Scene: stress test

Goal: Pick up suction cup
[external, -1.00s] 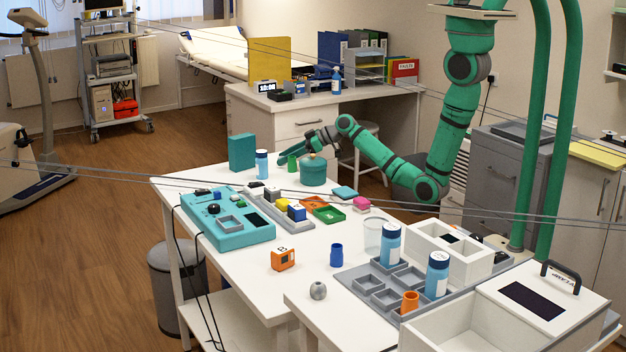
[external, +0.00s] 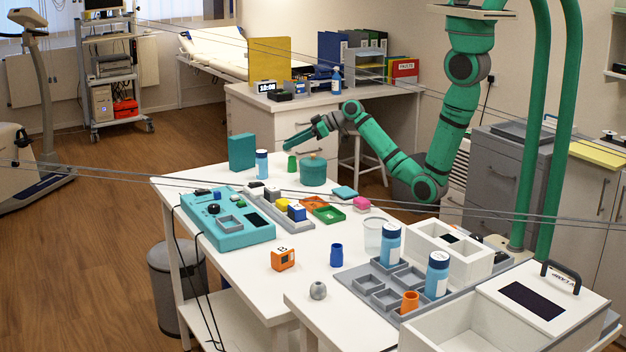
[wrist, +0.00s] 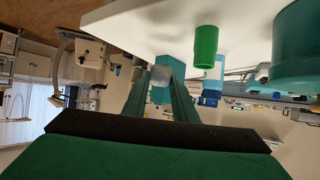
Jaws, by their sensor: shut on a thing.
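My gripper (external: 287,144) is raised above the far end of the white table, over the small green cup (external: 292,163). In the wrist view my gripper's green fingers (wrist: 160,90) are shut on a small pale grey, translucent thing, which looks like the suction cup (wrist: 160,87). Its full shape is partly hidden by the fingers, and it is too small to make out in the external view. The green cup also shows in the wrist view (wrist: 204,47), beside the fingers and apart from them.
A teal block (external: 242,152), a blue bottle (external: 262,164) and a teal round container (external: 313,171) stand near my gripper. The teal control box (external: 228,233) and coloured trays (external: 328,215) lie closer in. Thin cables cross the external view.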

